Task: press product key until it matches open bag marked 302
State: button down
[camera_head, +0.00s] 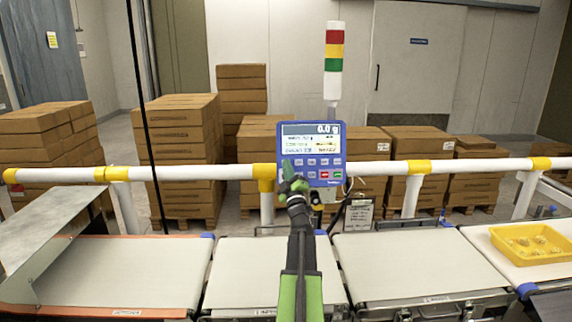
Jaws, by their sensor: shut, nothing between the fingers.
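A blue checkweigher control panel (312,153) is mounted at the white guard rail in the middle of the view. Its top display reads 0.0 g, and a lighter screen (326,142) below shows small lines of text too small to read. Rows of keys sit under the screen, including a red and a green one. My gripper (291,172) is shut and empty at the panel's lower left. It covers the keys there, and I cannot tell whether it touches one. I cannot make out a bag marked 302.
A yellow tray (510,257) with several small clear items stands on the right belt. Pale belts (265,268) run along the front. A white rail (390,168) with yellow joints crosses behind them. A stack light (334,60) rises above the panel. Carton stacks (180,150) stand behind the rail.

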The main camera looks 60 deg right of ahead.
jog(key=shift+w+d+f, duration=0.1)
jog(key=shift+w+d, duration=0.15)
jog(key=shift+d, duration=0.05)
jog(key=shift+w+d+f, duration=0.1)
jog(key=shift+w+d, duration=0.1)
jog(key=shift+d, duration=0.15)
dwell(0.8)
jog(key=shift+s+a+r, duration=0.2)
jog(key=shift+s+a, duration=0.25)
jog(key=shift+a, duration=0.2)
jog(key=s+a, duration=0.1)
jog(key=a, duration=0.1)
jog(key=s+a+r+p, duration=0.1)
jog(key=a, duration=0.1)
jog(key=shift+s+r, duration=0.2)
jog(key=shift+s, duration=0.2)
dwell(3.3)
